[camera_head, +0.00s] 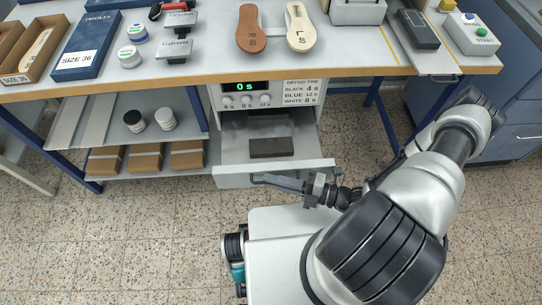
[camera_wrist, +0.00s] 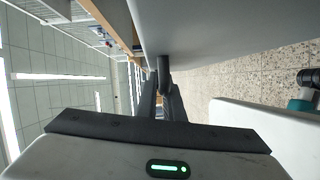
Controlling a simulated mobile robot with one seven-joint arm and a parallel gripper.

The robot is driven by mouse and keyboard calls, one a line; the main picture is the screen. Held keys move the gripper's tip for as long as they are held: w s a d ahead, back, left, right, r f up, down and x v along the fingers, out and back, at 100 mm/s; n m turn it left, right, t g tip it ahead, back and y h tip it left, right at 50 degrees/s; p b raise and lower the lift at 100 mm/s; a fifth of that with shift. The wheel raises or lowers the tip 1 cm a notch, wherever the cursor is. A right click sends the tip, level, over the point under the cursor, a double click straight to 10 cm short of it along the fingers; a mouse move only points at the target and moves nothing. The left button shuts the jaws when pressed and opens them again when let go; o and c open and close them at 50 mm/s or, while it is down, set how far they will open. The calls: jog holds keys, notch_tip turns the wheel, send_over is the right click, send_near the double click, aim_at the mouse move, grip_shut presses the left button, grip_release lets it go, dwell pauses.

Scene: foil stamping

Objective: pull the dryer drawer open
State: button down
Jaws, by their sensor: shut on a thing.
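The dryer (camera_head: 246,92) sits under the workbench, its display reading 0s above several knobs. Its drawer (camera_head: 228,181) stands pulled out toward me, and its inside shows, with a dark flat block (camera_head: 271,147) on its floor. My gripper (camera_head: 258,179) is at the drawer's front face, shut on the drawer handle (camera_wrist: 163,65). In the wrist view my gripper (camera_wrist: 164,88) has its fingers around the dark handle bar, close to the pale drawer front (camera_wrist: 225,35). Part of the handle is hidden by the fingers.
The workbench (camera_head: 340,60) above holds insoles, boxes, stamps and a start button box (camera_head: 472,34). Speckled floor (camera_head: 165,225) is clear at the lower left.

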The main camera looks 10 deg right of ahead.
jog(key=s, duration=1.3)
jog(key=shift+s+a, duration=0.25)
jog(key=shift+s, duration=0.15)
jog(key=c, duration=2.2)
grip_release()
jog(key=v, duration=1.7)
jog(key=shift+d+r+b, duration=0.1)
jog(key=shift+d+b, duration=0.15)
jog(key=shift+b, duration=0.1)
